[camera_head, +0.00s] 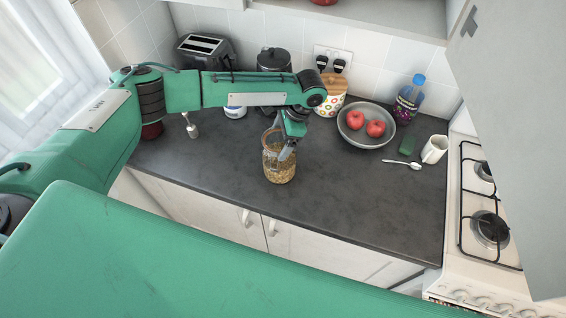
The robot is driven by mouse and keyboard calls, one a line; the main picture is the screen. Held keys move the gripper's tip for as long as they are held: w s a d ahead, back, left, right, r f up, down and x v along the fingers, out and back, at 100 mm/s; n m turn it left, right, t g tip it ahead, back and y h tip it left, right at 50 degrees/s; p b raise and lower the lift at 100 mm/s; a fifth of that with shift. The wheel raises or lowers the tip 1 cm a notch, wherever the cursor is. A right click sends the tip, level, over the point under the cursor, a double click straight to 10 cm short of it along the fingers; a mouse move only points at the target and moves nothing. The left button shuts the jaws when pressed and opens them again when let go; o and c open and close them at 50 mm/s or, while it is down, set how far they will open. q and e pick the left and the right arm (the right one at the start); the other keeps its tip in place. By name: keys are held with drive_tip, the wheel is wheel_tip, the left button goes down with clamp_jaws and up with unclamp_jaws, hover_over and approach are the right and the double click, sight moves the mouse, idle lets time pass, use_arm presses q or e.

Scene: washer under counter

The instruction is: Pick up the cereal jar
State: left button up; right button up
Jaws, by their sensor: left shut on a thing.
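The cereal jar (279,172) is a clear glass jar with tan cereal in it. It stands upright near the middle of the dark counter, close to the front edge, or is only just off it; I cannot tell which. My left gripper (283,150) reaches down from above and is shut on the upper part of the jar. The gripper hides part of the jar's rim. My right gripper is not in view.
A grey bowl (352,137) with red apples stands right of the jar. Behind are a kettle (273,62), a toaster (205,52) and a patterned canister (334,92). A bottle (408,101), white mug (434,149), spoon (403,165) and stove (480,215) are to the right. The front counter is clear.

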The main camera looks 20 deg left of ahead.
use_arm(q)
drive_tip(key=shift+w+r, duration=0.1)
drive_tip(key=shift+c, duration=1.1)
drive_tip(key=shift+r, duration=0.15)
